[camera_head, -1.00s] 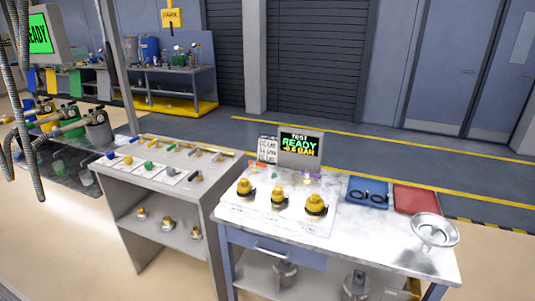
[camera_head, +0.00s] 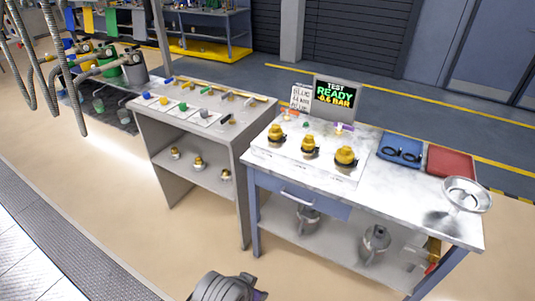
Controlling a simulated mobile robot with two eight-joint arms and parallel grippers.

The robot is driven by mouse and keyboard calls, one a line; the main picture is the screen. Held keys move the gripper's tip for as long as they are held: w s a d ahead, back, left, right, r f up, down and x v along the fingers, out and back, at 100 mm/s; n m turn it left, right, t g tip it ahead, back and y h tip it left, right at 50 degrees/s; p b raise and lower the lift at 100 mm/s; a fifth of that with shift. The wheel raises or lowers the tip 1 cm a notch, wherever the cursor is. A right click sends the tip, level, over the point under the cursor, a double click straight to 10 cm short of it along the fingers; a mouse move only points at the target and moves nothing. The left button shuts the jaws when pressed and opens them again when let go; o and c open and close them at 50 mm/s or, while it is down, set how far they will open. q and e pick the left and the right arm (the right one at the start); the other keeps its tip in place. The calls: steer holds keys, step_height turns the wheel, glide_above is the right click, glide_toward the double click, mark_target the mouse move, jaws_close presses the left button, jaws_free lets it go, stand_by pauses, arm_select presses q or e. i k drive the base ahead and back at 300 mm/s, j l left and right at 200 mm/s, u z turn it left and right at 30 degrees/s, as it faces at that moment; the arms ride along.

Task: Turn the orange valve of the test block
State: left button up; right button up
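The test display (camera_head: 335,94) stands at the back of the right-hand table and reads "TEST READY -0.6 BAR". In front of it, along the back edge of the white panel, is a small orange piece (camera_head: 289,112) at the left, which looks like the orange valve handle. A small purple piece (camera_head: 344,127) is further right. Both are too small to tell their turn position. Three yellow-topped fittings (camera_head: 310,146) stand in a row on the panel in front. Neither gripper's fingers show. A rounded grey part, probably of my own arm, shows at the bottom edge.
The marble-topped table (camera_head: 400,205) also bears a blue tray (camera_head: 400,148), a red tray (camera_head: 450,161) and a metal funnel (camera_head: 466,194). A grey workbench (camera_head: 200,140) with colored parts stands close on its left. The floor in front is clear.

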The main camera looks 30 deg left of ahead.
mark_target(286, 110)
steer(key=i+j, duration=0.2)
steer(key=j, duration=0.15)
steer(key=i+j, duration=0.45)
steer(key=j, duration=0.25)
steer(key=i+j+z, duration=0.1)
steer(key=i+j, duration=0.35)
steer(key=j, duration=0.3)
